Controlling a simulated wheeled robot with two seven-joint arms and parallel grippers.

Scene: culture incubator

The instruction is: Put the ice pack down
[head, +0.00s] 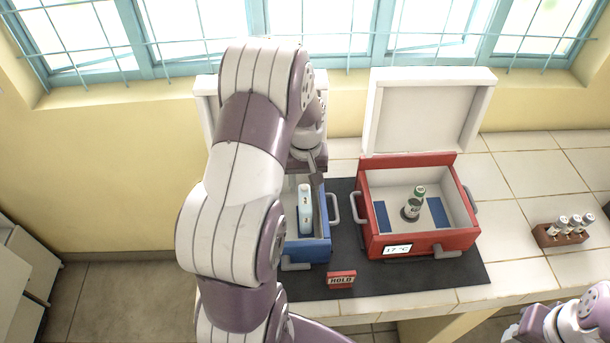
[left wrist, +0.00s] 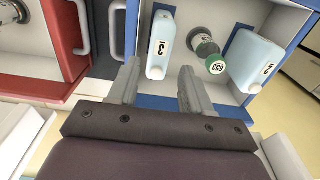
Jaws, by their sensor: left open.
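The blue box (head: 318,251) stands open on the dark mat, left of the red box. A pale-blue ice pack (head: 305,212) is upright inside it. The left wrist view shows two such packs in the blue box, one at the left (left wrist: 160,48) and one at the right (left wrist: 256,62), with a green-capped vial (left wrist: 208,52) between them. My left gripper (left wrist: 160,84) is open and empty; its fingers are apart, with the left pack beyond the gap between them. In the head view my left arm hides much of the blue box. My right gripper is not visible.
The red box (head: 425,245), lid raised, holds a vial (head: 413,203) between two blue patches; its display reads 17 °C. A red sign (head: 341,280) stands on the mat's front. A brown rack (head: 562,232) of vials is at the right. Bare tile lies between box and rack.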

